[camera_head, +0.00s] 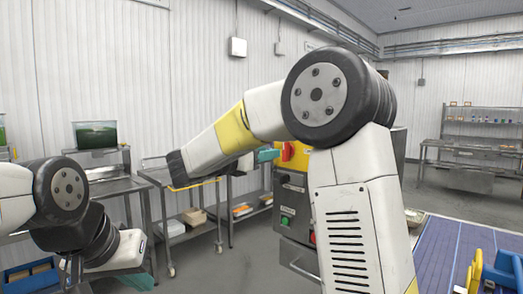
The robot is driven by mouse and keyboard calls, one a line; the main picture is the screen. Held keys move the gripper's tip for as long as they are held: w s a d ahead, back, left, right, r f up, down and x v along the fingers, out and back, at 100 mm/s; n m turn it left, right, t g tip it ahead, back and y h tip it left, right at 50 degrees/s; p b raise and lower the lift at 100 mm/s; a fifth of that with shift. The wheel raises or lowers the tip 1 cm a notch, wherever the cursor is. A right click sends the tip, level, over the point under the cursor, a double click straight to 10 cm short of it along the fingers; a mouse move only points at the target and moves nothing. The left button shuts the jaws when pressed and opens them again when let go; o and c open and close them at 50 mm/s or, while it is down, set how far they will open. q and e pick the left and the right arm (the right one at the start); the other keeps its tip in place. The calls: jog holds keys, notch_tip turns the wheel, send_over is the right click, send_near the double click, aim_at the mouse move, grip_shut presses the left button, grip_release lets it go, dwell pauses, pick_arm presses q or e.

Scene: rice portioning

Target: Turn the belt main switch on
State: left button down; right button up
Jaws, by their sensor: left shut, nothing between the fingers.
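The main switch, a red knob on a yellow plate (298,159), sits high on the grey control cabinet (291,187) in the middle of the head view. My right arm covers part of the cabinet and the plate's upper edge. The teal tip of my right gripper (267,155) shows just left of the switch; its wrist is hidden behind my forearm. I cannot tell whether it touches the knob or how its jaws stand. The knob's exact position is too small to read. My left gripper (138,280), also teal, is shut and empty at the lower left, far from the switch.
Lower on the cabinet are a green button (286,220) and a red button. A blue belt (440,255) with yellow and blue parts lies at the lower right. Steel tables and a cart (190,184) stand behind at left. Shelving (480,130) stands at far right.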

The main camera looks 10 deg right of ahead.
aim_at(284, 149)
jog(key=x, duration=0.7)
jog(key=shift+w+d, duration=0.2)
jog(key=shift+d, duration=0.1)
grip_shut()
